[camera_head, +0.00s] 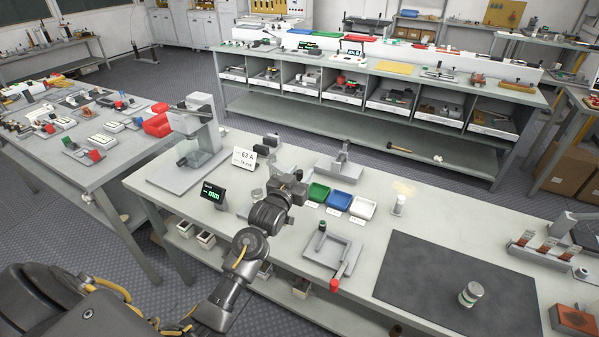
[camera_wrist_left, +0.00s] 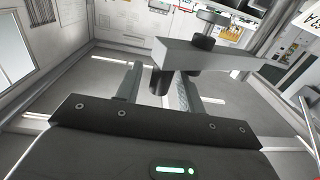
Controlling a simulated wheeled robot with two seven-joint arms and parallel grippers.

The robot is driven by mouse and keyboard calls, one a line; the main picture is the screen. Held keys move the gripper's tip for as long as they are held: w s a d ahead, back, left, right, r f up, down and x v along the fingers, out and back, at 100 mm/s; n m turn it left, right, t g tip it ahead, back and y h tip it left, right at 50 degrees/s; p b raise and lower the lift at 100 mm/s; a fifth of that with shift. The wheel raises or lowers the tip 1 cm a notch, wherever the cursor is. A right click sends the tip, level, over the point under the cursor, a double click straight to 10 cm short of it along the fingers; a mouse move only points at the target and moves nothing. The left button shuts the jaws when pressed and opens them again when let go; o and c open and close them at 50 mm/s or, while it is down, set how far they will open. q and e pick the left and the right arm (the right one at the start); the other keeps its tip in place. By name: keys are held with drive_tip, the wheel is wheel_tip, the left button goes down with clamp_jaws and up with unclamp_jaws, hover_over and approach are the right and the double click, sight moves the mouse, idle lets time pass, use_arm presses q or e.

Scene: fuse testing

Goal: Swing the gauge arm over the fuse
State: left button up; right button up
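The gauge stand (camera_head: 205,135) stands at the bench's left end, with a grey column, an overhanging head and a flat base. My left gripper (camera_head: 280,180) is to its right, beside the 63 A card; its fingers are hard to make out there. In the left wrist view, the gripper (camera_wrist_left: 160,92) has its fingers apart. A grey bar (camera_wrist_left: 215,57), which looks like the gauge arm, crosses beyond them; a black cylinder below it shows between the fingers, with no clear contact. My right gripper is not in view.
A card (camera_head: 243,158) and a small mm display (camera_head: 213,195) stand near the gauge. Green (camera_head: 318,192), blue (camera_head: 339,200) and white (camera_head: 362,207) bins sit right of my arm. A grey tray (camera_head: 350,247) lies in front. The dark mat (camera_head: 430,270) is mostly bare.

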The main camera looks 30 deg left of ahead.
use_arm(q)
drive_tip(key=shift+c, duration=0.2)
clamp_jaws()
